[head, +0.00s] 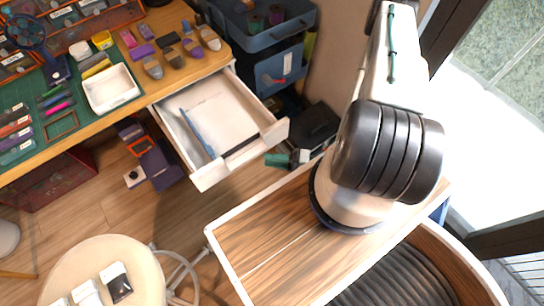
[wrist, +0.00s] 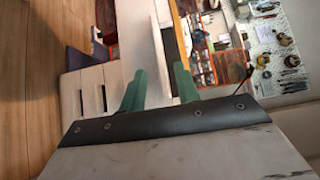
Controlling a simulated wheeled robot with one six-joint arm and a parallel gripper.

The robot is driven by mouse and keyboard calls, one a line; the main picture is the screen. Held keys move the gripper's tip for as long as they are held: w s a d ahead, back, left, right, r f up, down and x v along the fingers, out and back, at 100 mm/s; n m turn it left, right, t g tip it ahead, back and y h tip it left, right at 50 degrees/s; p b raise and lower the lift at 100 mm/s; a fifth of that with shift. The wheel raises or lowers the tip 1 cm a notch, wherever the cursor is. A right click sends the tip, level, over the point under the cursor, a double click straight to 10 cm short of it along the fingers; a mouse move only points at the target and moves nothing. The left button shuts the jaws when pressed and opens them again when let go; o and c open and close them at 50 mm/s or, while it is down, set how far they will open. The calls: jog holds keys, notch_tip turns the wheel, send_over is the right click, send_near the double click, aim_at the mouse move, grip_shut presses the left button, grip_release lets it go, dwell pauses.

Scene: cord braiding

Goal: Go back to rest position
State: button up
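My gripper (wrist: 160,88) shows two green fingers in the wrist view. They stand apart with nothing between them, so it is open and empty. In the head view my gripper (head: 278,160) shows small, just beyond the front corner of an open white drawer (head: 268,132), beside my arm. Most of my arm's lower links hide what lies behind them on the right. I see no cord in either view.
The drawer juts from a wooden workbench (head: 158,92) carrying a white tray (head: 110,90), tools and small shoe-like items. Blue bins (head: 262,35) stand behind the drawer. A round stool (head: 105,262) is at lower left. Wooden floor (head: 95,215) is open between.

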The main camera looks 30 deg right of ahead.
jog(key=shift+s+d, duration=0.4)
jog(key=shift+d, duration=0.15)
jog(key=shift+d+r, duration=0.1)
jog(key=w+d+r+n+g, duration=0.1)
jog(key=w+r+n+g, duration=0.1)
jog(key=r+n+g, duration=0.65)
jog(key=w+d+r+n+g, duration=0.1)
jog(key=w+r+g, duration=0.35)
jog(key=r, duration=0.95)
jog(key=s+r+h, duration=0.3)
jog(key=r+h, duration=0.1)
jog(key=r, duration=0.3)
jog(key=s+r+m+t+h, duration=0.1)
jog(key=s+r+h, duration=0.3)
jog(key=r, duration=0.4)
jog(key=s+r+t+h, duration=0.1)
jog(key=s+r+h, duration=0.2)
jog(key=r+h, duration=0.2)
notch_tip(320, 180, up, 3)
jog(key=shift+s+d+f, duration=0.2)
jog(key=shift+s+d, duration=0.1)
jog(key=shift+s, duration=0.05)
jog(key=shift+o, duration=0.5)
